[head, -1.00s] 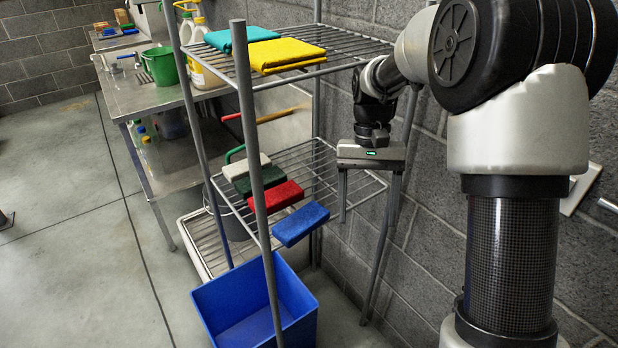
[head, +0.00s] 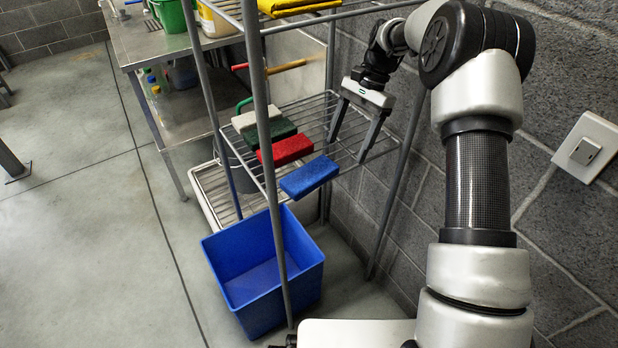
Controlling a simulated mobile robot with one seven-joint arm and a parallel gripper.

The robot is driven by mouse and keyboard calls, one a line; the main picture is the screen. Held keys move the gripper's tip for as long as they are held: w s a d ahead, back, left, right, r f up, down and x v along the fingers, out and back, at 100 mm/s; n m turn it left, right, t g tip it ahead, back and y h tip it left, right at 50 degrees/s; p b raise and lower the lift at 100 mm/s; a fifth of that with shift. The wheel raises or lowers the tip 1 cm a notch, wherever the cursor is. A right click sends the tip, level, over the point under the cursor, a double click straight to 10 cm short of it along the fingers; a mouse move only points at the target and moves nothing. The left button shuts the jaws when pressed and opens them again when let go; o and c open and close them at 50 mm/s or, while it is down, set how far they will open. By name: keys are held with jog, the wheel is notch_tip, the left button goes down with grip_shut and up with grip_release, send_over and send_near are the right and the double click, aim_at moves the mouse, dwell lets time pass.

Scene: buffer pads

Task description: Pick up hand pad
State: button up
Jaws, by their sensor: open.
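Several hand pads lie in a row on the wire middle shelf (head: 325,125): a white pad (head: 256,118), a dark green pad (head: 271,134), a red pad (head: 288,149) and a blue pad (head: 309,177) nearest to me. The blue pad sits at the shelf's front corner, partly past its edge. My gripper (head: 349,150) is open and empty, with its fingers pointing down. It is at the right part of the shelf, to the right of the pads and apart from them.
Grey shelf posts (head: 264,150) stand close in front of the pads. A yellow cloth (head: 295,6) lies on the upper shelf. A blue bin (head: 232,268) is on the floor below. A block wall (head: 410,190) is close on the right. Open floor lies left.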

aim_at(323, 164)
jog(key=shift+s+a, duration=0.85)
jog(key=shift+a, duration=0.1)
jog(key=shift+s+a+f+b, duration=0.3)
jog(key=shift+s+a+b, duration=0.2)
jog(key=shift+s+a, duration=0.45)
jog(key=shift+s+a+f+b, duration=0.25)
jog(key=shift+s+a+b, duration=0.2)
jog(key=shift+s+a, duration=0.5)
jog(key=shift+w, duration=0.1)
jog(key=c, duration=1.1)
jog(key=shift+c, duration=0.2)
jog(key=shift+r, duration=0.1)
jog(key=shift+r+p, duration=0.35)
jog(key=shift+r, duration=0.25)
jog(key=s+d+p, duration=0.1)
jog(key=s+d, duration=0.9)
jog(key=s, duration=0.5)
jog(key=shift+p, duration=0.4)
